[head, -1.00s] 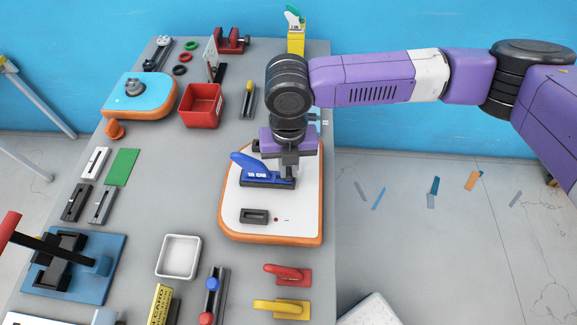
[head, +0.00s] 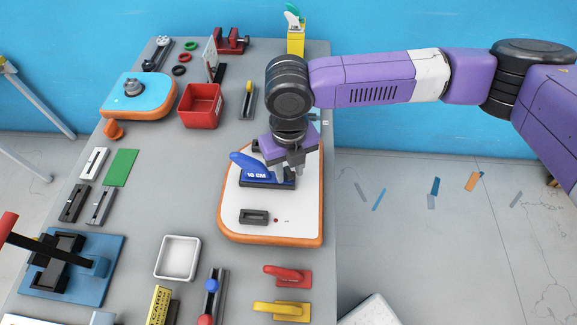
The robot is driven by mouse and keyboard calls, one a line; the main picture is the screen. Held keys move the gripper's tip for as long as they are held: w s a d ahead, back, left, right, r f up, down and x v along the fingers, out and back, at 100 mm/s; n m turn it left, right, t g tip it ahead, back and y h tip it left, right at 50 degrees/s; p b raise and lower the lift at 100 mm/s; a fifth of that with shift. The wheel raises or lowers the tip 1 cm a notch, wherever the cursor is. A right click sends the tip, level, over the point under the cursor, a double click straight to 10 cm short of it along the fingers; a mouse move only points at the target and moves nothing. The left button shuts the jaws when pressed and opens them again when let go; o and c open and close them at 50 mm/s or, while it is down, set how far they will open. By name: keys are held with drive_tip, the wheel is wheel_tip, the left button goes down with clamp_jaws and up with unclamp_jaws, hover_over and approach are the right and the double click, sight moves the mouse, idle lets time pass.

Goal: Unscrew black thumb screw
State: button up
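My gripper (head: 288,175) points down over the right end of a black fin box (head: 256,182) on a white board with an orange edge (head: 270,225). A blue fin (head: 250,164) with white lettering stands in that box, just left of the fingers. The black thumb screw cannot be made out; the fingers may hide it at the box's right end. The fingertips are too small and close to the box to tell whether they are open or shut, or touching anything.
A second, empty dark box (head: 254,217) lies nearer on the board. A red bin (head: 201,105), a white tray (head: 178,258), a red fin (head: 288,275) and a yellow fin (head: 283,310) stand around it. Bare grey table lies left of the board.

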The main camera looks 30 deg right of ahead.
sight(288, 171)
drive_tip(key=shift+w+r, duration=0.1)
drive_tip(key=shift+r, duration=0.1)
wheel_tip(288, 171, up, 5)
drive_tip(key=p, duration=0.4)
idle(0.3)
drive_tip(key=m+p, duration=0.1)
drive_tip(key=m, duration=0.1)
drive_tip(key=shift+r+m, duration=0.1)
drive_tip(key=shift+m, duration=0.9)
drive_tip(key=shift+m, duration=2)
